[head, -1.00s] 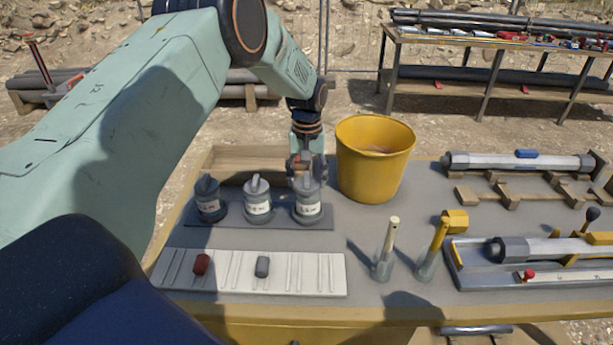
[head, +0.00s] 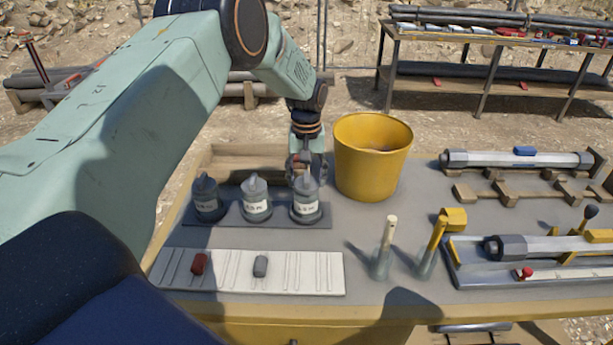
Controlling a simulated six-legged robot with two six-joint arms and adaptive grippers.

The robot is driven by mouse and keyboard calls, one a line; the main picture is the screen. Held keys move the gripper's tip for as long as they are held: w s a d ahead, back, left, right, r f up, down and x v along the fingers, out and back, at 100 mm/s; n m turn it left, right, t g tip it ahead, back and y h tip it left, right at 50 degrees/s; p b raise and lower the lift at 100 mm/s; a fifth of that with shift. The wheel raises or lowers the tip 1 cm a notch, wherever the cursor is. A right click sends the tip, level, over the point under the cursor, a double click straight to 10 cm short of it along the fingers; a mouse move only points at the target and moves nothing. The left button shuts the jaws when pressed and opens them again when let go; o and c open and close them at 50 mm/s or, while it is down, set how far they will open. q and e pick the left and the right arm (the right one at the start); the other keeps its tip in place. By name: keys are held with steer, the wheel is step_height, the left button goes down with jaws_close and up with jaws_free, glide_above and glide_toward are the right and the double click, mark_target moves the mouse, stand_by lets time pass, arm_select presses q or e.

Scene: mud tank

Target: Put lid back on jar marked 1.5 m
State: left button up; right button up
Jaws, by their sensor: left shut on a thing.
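The labels are too small to read surely. The left and middle jars have lids with upright handles. My left gripper (head: 306,172) points down at the top of the right jar, shut on the grey jar lid (head: 305,184) there. The fingers partly hide the lid, and I cannot tell whether it rests fully on the rim. My right gripper is not in view.
A yellow bucket (head: 373,160) stands close right of my left gripper. A white slotted tray (head: 310,273) with a red piece and a grey piece lies in front of the jars. Two upright handles (head: 386,245) (head: 432,245) and tube assemblies (head: 515,160) occupy the right side.

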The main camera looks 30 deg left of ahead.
arm_select(q)
steer(key=shift+s+a, duration=0.1)
stand_by(0.5)
steer(key=shift+p, duration=0.3)
stand_by(0.4)
steer(key=o, duration=1)
steer(key=o, duration=0.3)
steer(key=shift+o, duration=0.2)
